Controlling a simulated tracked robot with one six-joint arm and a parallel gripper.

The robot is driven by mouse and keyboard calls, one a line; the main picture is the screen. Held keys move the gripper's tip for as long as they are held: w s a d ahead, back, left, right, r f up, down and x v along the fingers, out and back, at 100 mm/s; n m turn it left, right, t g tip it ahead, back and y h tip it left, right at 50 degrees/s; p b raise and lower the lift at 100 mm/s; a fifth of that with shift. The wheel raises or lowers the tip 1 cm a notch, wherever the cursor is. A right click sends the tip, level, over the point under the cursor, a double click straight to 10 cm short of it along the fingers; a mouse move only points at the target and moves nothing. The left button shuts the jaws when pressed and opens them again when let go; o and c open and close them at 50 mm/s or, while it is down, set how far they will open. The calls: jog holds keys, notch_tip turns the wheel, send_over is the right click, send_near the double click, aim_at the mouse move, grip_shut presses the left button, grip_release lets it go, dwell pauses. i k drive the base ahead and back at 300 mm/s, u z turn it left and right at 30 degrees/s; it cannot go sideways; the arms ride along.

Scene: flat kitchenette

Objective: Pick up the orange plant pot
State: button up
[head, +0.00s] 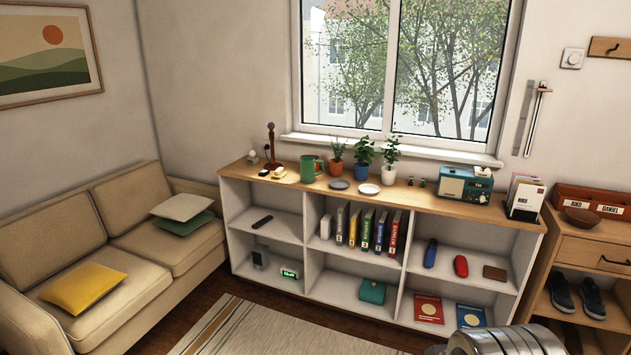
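The orange plant pot (336,168) stands upright on the wooden top of the low shelf unit below the window, with a small green plant in it. A green mug or watering can stands close to its left, and a blue pot (362,171) stands close to its right. A white pot (388,176) is farther right. Small dishes lie in front of the pots. My gripper is not in view; only a metallic part of my arm shows at the bottom right, well apart from the orange pot.
The shelf unit top (440,205) also holds a teal radio (465,185) and a letter holder. Books fill a middle compartment. A beige sofa (110,235) stands at the left and a shoe cabinet (590,250) at the right. A striped rug (260,330) covers the floor in front.

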aim_at(335, 164)
jog(key=u, duration=0.25)
jog(key=i, duration=1.65)
jog(key=u, duration=0.45)
jog(key=i, duration=2)
jog(key=u, duration=0.15)
